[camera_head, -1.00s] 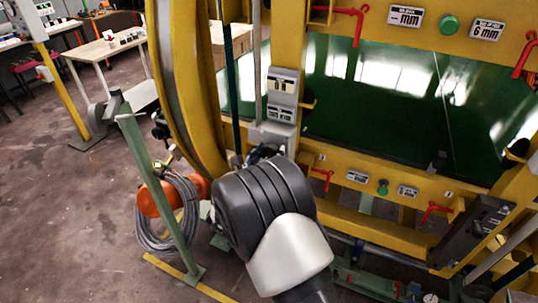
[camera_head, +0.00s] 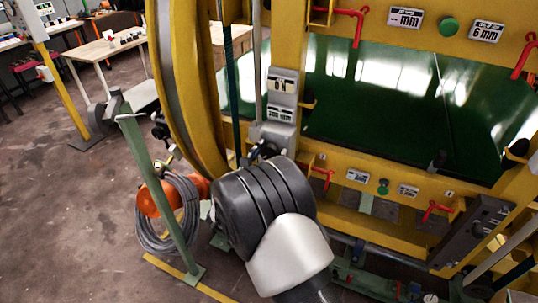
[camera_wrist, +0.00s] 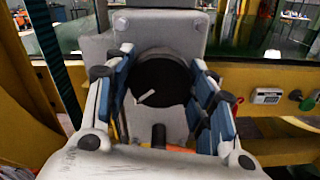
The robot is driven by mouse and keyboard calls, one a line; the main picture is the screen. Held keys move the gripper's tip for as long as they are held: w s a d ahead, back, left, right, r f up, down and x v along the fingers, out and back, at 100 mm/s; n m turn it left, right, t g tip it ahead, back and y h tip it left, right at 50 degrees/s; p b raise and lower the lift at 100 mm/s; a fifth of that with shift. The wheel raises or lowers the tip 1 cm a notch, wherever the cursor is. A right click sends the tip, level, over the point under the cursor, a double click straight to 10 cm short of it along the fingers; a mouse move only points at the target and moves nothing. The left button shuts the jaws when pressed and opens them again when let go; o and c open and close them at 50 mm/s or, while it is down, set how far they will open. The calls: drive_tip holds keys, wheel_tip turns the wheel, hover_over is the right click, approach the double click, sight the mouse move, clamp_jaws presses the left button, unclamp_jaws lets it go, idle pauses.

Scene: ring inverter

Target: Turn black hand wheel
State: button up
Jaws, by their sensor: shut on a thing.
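The black hand wheel (camera_wrist: 162,88) is a dark round disc with a pale mark on its face, on the front of a grey housing (camera_wrist: 182,25) in the wrist view. My gripper (camera_wrist: 160,62) has its blue-padded fingers on the left and right sides of the wheel and is shut on it. In the head view my gripper (camera_head: 262,150) is mostly hidden behind my own dark wrist, below the grey box (camera_head: 281,95) with labels on the yellow frame. The wheel is hidden there.
The yellow ring frame (camera_head: 190,110) stands close to the left of my arm. Red handles (camera_head: 437,208) stick out from the yellow beams on the right. A green post (camera_head: 160,190) with a coiled grey cable (camera_head: 165,235) stands at the left. Bare floor (camera_head: 50,200) lies further left.

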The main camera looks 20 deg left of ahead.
drive_tip(key=o, duration=1.1)
drive_tip(key=shift+c, duration=0.2)
drive_tip(key=s+a, duration=0.1)
drive_tip(key=s, duration=1.1)
